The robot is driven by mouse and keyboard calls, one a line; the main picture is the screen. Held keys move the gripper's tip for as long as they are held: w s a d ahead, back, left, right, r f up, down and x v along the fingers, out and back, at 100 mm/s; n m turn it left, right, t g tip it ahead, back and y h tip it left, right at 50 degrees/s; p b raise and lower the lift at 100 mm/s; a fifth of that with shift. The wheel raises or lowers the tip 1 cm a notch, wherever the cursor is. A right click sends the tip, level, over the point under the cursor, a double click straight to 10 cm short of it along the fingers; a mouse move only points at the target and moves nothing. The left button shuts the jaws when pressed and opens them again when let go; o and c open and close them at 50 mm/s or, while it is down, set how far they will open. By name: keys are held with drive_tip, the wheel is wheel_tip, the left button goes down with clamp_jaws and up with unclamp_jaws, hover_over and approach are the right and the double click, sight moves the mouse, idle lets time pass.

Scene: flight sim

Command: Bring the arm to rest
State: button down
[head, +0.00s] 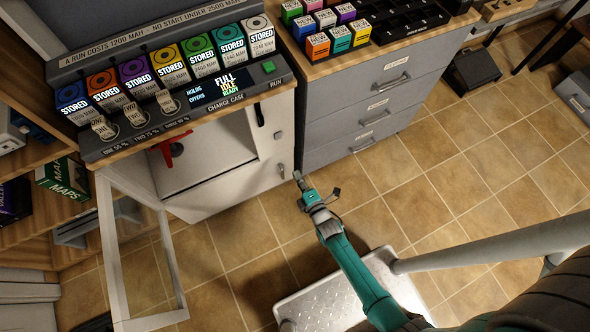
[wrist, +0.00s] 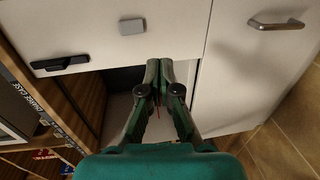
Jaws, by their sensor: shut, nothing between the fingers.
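My gripper (head: 300,178) is out over the tiled floor in the head view, at the end of my teal arm. It appears close to the front of the white cabinet (head: 275,150) and the grey drawer unit (head: 335,149). In the wrist view my gripper (wrist: 160,68) has its green fingers together, with nothing visible between them. The fingertips overlap the cabinet's open front in that view. Whether they touch anything cannot be told.
The charge case (head: 215,108) holds several coloured packs on the cabinet. The cabinet's framed door (head: 173,262) stands open at lower left, and a red object (head: 168,150) shows inside. Wooden shelves (head: 30,155) are at left.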

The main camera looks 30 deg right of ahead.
idle(0.6)
drive_tip(key=s+r+m, duration=0.4)
drive_tip(key=s+r, duration=0.2)
drive_tip(key=s, duration=0.4)
drive_tip(key=s+r+m, duration=0.4)
drive_tip(key=s+r, duration=0.1)
drive_tip(key=s, duration=0.5)
drive_tip(key=s+r+m, duration=0.5)
drive_tip(key=s+r, duration=0.1)
drive_tip(key=r, duration=0.5)
drive_tip(key=s+r+m+g, duration=0.1)
drive_tip(key=s+r+m, duration=0.4)
drive_tip(key=r, duration=0.6)
drive_tip(key=shift+s+a+r+g, duration=0.2)
drive_tip(key=shift+s+g, duration=0.1)
drive_tip(key=shift+s, duration=0.35)
